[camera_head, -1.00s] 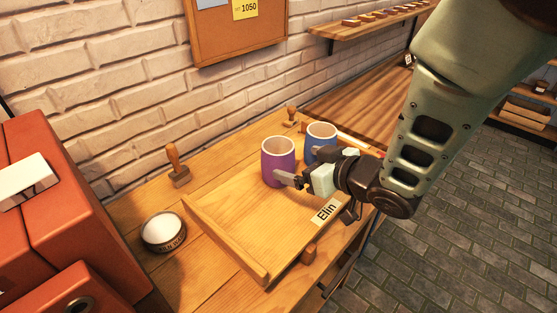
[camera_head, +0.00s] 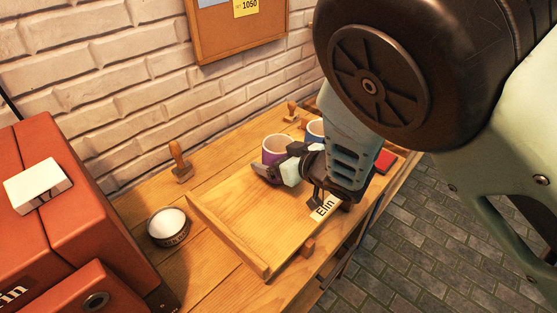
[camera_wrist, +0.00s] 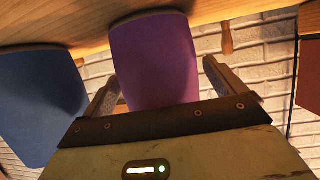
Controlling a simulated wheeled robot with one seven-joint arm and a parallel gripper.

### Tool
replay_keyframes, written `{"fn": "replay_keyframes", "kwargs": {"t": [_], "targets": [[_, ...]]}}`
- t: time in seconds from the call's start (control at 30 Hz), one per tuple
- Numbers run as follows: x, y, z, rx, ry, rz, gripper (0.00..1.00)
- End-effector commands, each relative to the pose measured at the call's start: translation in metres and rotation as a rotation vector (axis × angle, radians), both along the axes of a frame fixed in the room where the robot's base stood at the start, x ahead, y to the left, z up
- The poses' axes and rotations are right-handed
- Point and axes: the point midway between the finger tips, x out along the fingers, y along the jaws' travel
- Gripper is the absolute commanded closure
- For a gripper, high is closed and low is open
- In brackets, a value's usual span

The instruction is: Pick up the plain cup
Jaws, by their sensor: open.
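A purple cup (camera_head: 273,147) stands upright at the far end of a wooden tray. A blue cup (camera_head: 314,130) stands to its right, mostly hidden behind my arm. Neither cup shows a pattern on its visible side. My gripper (camera_head: 278,160) is open at the near side of the purple cup. In the wrist view, the purple cup (camera_wrist: 155,60) lies between the two fingers of my gripper (camera_wrist: 160,85), with the blue cup (camera_wrist: 40,100) outside them at the left. I cannot tell whether either finger touches the purple cup.
Red boxes (camera_head: 75,210) stand at the left. A brick wall (camera_head: 110,80) rises behind.

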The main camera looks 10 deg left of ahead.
Motion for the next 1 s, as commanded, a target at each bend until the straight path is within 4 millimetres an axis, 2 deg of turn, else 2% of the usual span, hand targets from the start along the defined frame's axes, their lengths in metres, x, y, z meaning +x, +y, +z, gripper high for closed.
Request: {"fn": "replay_keyframes", "kwargs": {"t": [0.07, 0.2, 0.27, 0.67, 0.87, 1.0], "targets": [[0.0, 0.0, 0.0, 0.0, 0.0, 0.0, 0.07], [0.0, 0.0, 0.0, 0.0, 0.0, 0.0, 0.46], [0.0, 0.0, 0.0, 0.0, 0.0, 0.0, 0.6], [0.0, 0.0, 0.006, 0.002, -0.002, -0.001, 0.6], [0.001, 0.0, 0.028, 0.004, -0.003, -0.001, 0.6], [0.001, 0.0, 0.053, 0.007, -0.003, -0.002, 0.6]]}}
